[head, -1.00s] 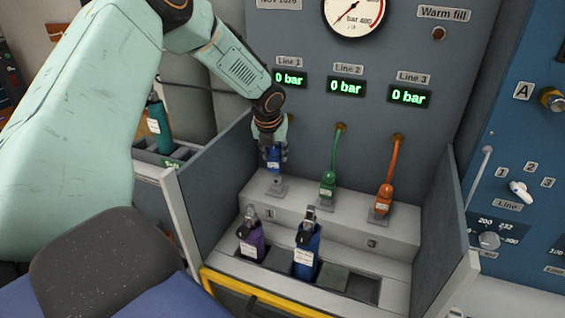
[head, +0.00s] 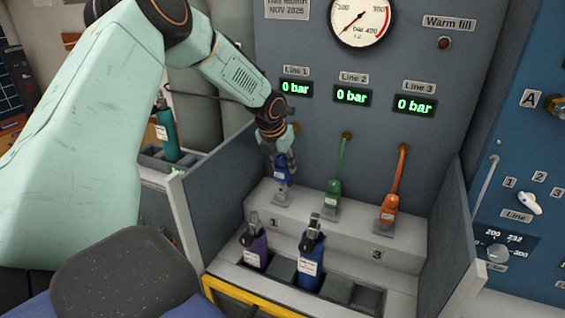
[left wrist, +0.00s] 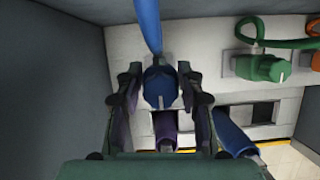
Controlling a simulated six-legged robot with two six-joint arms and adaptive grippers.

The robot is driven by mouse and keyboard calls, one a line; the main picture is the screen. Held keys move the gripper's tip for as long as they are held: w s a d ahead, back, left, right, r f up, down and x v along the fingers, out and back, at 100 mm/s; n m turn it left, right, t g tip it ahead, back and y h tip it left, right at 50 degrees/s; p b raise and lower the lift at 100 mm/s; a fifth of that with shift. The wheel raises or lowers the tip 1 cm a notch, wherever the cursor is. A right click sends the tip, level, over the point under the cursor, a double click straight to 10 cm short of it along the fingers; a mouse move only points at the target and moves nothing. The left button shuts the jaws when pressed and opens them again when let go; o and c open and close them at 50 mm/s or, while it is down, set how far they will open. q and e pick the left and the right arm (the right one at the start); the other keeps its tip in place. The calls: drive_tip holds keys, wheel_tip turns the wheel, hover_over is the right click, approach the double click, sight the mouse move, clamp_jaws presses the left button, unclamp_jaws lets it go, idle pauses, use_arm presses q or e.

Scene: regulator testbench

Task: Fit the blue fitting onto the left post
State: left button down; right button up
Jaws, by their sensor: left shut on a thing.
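The blue fitting (head: 281,175) is held upright in my left gripper (head: 279,160), over the left post beside the number 1. Its lower end is close to the post's base; I cannot tell whether it touches the post or is seated. The left wrist view shows the blue fitting (left wrist: 160,88) between the two fingers, with a blue hose (left wrist: 149,25) running up from it. The post is hidden under it there. My right gripper is not in view.
A green fitting (head: 332,201) and an orange fitting (head: 388,211) stand on the posts to the right, with hoses rising. A purple bottle (head: 256,251) and a blue bottle (head: 310,262) stand in front. Grey side walls (head: 222,187) bound the bench.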

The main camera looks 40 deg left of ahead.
use_arm(q)
drive_tip(key=shift+f, duration=0.55)
drive_tip(key=shift+w+a+r, duration=0.1)
drive_tip(key=shift+w, duration=0.05)
drive_tip(key=shift+w+a, duration=0.1)
drive_tip(key=shift+a, duration=0.1)
drive_tip(key=shift+s+d+r+p, duration=0.15)
drive_tip(key=shift+s+d+p, duration=0.1)
drive_tip(key=shift+d+p, duration=0.15)
drive_tip(key=shift+w+a+f, duration=0.15)
drive_tip(key=shift+a+f, duration=0.05)
drive_tip(key=shift+f, duration=0.05)
drive_tip(key=shift+d+r, duration=0.15)
drive_tip(key=shift+a, duration=0.2)
drive_tip(key=shift+d, duration=0.1)
drive_tip(key=shift+f, duration=0.45)
